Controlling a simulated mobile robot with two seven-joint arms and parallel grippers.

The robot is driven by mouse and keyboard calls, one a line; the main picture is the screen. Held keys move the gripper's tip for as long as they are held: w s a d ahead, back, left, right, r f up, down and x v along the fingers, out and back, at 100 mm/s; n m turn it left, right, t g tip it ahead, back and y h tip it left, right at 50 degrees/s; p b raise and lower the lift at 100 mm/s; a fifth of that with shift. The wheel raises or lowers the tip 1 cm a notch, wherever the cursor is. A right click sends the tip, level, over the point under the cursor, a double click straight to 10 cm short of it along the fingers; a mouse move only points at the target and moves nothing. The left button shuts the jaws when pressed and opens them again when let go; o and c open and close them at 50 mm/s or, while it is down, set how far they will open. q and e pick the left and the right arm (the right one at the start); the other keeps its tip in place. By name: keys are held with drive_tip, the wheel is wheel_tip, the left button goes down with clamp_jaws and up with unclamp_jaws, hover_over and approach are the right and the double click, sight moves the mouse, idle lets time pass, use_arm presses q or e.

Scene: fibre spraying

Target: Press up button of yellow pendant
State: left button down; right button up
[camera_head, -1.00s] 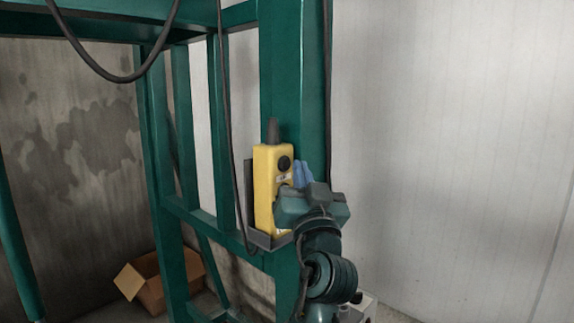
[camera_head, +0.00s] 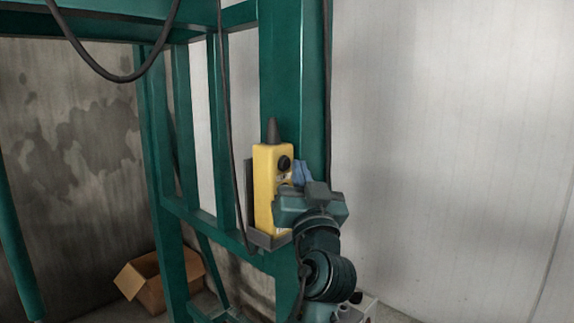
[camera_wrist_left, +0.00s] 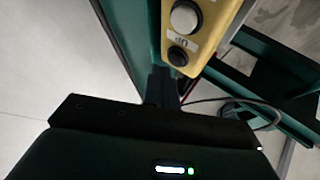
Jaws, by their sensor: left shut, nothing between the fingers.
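The yellow pendant (camera_head: 264,190) stands upright in a grey holder on the green frame, with a round black button (camera_head: 284,163) near its top. My left gripper (camera_head: 299,170) is shut and empty, at the pendant's right side, and covers much of its lower face. In the left wrist view the pendant (camera_wrist_left: 205,58) appears upside down. It shows a white button (camera_wrist_left: 185,17), a black button (camera_wrist_left: 178,56) and an UP label between them. The shut fingers (camera_wrist_left: 160,84) are just below the black button in that picture. I cannot tell whether they touch the pendant.
The green steel frame (camera_head: 283,80) rises behind the pendant. A black cable (camera_head: 229,130) hangs to its left, and another loops at the top left. An open cardboard box (camera_head: 150,284) lies on the floor. The space before the white wall (camera_head: 440,150) at right looks clear.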

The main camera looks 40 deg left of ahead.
use_arm(q)
drive_tip(key=shift+a, duration=0.35)
drive_tip(key=shift+a, duration=0.4)
idle(0.5)
drive_tip(key=shift+w+a, duration=0.1)
drive_tip(key=shift+a, duration=0.1)
idle(0.6)
drive_tip(key=shift+d+b, duration=0.15)
drive_tip(key=shift+b, duration=0.15)
drive_tip(key=shift+d+b, duration=0.4)
drive_tip(key=shift+d, duration=0.5)
